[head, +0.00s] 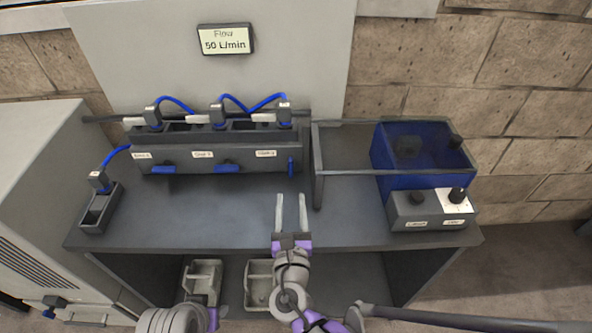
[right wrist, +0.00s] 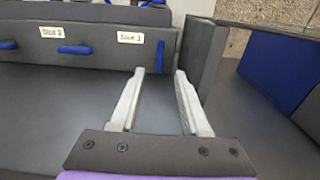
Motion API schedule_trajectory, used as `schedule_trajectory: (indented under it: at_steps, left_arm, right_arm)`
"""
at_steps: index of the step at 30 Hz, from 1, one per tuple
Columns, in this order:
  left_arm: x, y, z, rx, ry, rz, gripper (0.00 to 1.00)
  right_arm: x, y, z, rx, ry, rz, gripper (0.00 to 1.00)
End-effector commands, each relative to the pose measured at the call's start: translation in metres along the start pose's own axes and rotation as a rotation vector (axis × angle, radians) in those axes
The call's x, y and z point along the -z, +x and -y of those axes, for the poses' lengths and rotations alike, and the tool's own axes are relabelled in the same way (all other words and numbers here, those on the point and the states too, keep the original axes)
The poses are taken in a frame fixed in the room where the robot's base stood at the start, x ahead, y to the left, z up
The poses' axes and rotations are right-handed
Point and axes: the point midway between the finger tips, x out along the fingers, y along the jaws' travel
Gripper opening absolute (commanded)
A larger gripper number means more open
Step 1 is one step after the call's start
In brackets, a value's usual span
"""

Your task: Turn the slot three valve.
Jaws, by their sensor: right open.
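The slot three valve (head: 291,166) is a blue handle standing upright on the front of the dark slot block, right of the "Slot 3" label (head: 265,153). In the right wrist view the valve (right wrist: 160,56) shows just beyond and between the fingertips. My right gripper (head: 291,198) is open and empty, in front of and below the valve, apart from it. The slot one valve (head: 163,169) and slot two valve (head: 227,168) lie horizontal. My left gripper is out of view; only part of that arm shows at the bottom.
A sign (head: 224,39) reads "Flow 50 L/min". A framed stand with a blue box (head: 408,155) and a knob box (head: 432,211) are at right. A small dark holder (head: 100,207) stands at left. The bench between is clear. Trays (head: 258,284) sit below.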

Motion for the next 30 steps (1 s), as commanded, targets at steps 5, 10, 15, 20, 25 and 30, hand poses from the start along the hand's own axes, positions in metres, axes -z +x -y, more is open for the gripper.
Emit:
schedule_trajectory:
  at_steps: [5,10,15,20,25,30]
  left_arm:
    - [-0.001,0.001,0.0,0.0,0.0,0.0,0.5]
    - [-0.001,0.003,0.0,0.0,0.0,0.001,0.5]
    - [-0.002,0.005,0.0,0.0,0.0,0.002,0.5]
    - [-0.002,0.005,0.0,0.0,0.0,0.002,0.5]
    - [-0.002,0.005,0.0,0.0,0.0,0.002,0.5]
    - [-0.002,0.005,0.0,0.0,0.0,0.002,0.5]
  right_arm:
    - [0.0,0.029,0.002,0.005,0.001,-0.001,0.47]
    - [0.0,0.063,0.002,0.006,0.002,-0.001,0.47]
    - [0.0,0.088,0.002,0.005,0.003,-0.002,0.47]
    - [0.0,0.1,0.002,0.004,0.004,-0.002,0.47]
    - [0.0,0.102,0.002,0.003,0.005,-0.002,0.47]
    - [0.0,0.102,0.002,0.003,0.005,-0.002,0.41]
